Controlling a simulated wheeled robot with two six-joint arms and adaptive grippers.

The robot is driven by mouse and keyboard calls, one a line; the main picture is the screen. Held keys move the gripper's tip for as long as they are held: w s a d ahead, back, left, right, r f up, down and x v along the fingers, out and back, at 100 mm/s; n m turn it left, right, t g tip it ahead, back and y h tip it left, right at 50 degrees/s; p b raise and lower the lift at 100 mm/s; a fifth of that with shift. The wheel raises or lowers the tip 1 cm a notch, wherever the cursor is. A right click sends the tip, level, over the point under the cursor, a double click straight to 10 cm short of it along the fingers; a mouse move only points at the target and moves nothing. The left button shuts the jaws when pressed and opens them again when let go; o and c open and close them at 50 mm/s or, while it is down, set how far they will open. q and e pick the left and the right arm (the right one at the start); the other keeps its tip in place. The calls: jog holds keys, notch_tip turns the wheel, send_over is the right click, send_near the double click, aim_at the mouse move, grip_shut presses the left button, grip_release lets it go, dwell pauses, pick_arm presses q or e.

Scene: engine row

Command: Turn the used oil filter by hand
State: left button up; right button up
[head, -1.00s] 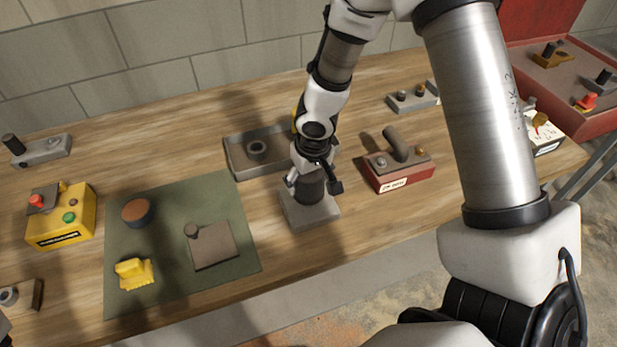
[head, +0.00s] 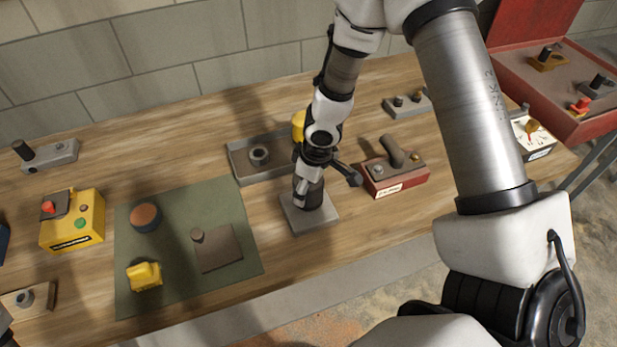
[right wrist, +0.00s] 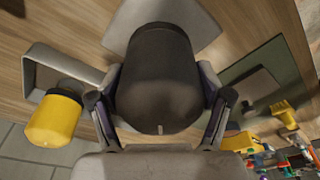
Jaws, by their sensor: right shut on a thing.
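The used oil filter, a dark grey cylinder (head: 312,195), stands upright on a square grey block (head: 318,219) near the front of the bench. In the right wrist view the filter (right wrist: 160,75) fills the middle, with a small pale mark on its near rim. My right gripper (head: 312,182) comes down from above and is shut on the filter, one finger on each side of it. The two fingers also show in the right wrist view (right wrist: 162,105). The gripper hides part of the filter in the head view.
A grey tray (head: 237,162) with a ring part stands behind the block, with a yellow canister (right wrist: 55,118) at its end. A red block with a lever (head: 398,182) is close on the right. A green mat (head: 180,205) with several parts lies left.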

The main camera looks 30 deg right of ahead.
jog(key=shift+s+f, duration=0.2)
jog(key=shift+f, duration=0.05)
jog(key=n+p, duration=0.2)
jog(key=shift+r+p, duration=0.3)
jog(key=shift+p, duration=0.1)
jog(key=shift+f+n+g+p, duration=0.1)
jog(key=shift+n+g+p, duration=0.2)
jog(key=shift+n+p, duration=0.55)
jog(key=shift+f, duration=0.2)
jog(key=o, duration=1.4)
jog(key=shift+o, duration=0.2)
jog(key=shift+w, duration=0.2)
jog(key=shift+r, duration=0.1)
